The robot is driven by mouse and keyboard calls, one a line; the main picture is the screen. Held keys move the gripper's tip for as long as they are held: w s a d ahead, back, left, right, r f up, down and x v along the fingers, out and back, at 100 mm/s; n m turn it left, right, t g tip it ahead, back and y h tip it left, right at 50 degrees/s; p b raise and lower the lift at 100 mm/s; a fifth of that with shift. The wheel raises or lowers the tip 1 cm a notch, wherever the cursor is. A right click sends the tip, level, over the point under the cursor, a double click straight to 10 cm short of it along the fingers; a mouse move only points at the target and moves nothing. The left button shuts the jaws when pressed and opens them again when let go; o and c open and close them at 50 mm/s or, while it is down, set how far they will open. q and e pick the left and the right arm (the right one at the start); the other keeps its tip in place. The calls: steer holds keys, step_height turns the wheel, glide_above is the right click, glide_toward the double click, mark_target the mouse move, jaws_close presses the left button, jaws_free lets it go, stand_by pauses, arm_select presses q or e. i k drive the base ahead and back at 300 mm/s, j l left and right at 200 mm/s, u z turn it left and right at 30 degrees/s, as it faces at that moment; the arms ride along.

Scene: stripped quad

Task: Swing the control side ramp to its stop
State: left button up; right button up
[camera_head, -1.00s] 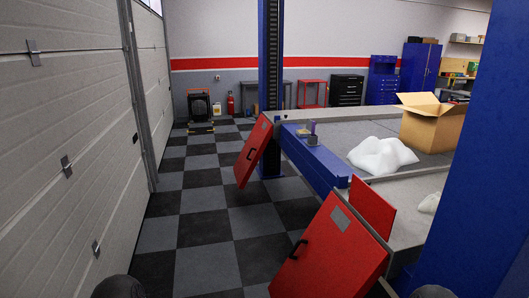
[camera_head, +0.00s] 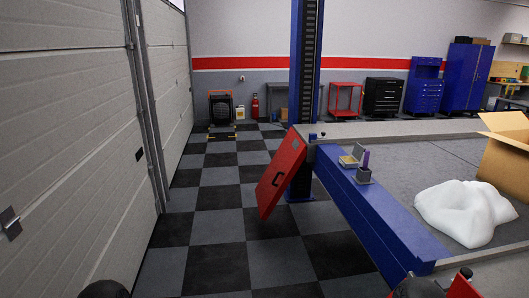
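A red ramp (camera_head: 281,175) with a black handle hangs tilted at the far end of the blue lift beam (camera_head: 375,205), beside the blue lift column (camera_head: 303,85). Its lower end hangs towards the left, over the checkered floor. A bit of a second red part (camera_head: 463,288) shows at the bottom right edge; most of it is out of view. I cannot tell from a label which ramp is the control side one. Dark rounded parts of my own arms show at the bottom edge, apart from the far ramp. Neither gripper's fingers are in view.
A grey garage door (camera_head: 70,150) runs along the left. The checkered floor (camera_head: 215,225) between it and the beam is clear. A small grey holder (camera_head: 364,176) stands on the beam. White wrapping (camera_head: 465,212) and a cardboard box (camera_head: 508,150) lie right.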

mark_target(292, 151)
steer(key=i, duration=1.8)
steer(key=i+z, duration=0.25)
steer(key=i, duration=0.25)
steer(key=i+j+z, duration=0.25)
steer(key=i, duration=0.25)
steer(key=i+j+z, duration=0.25)
steer(key=i, duration=0.25)
steer(key=i+j+z, duration=0.65)
steer(key=i+j, duration=0.1)
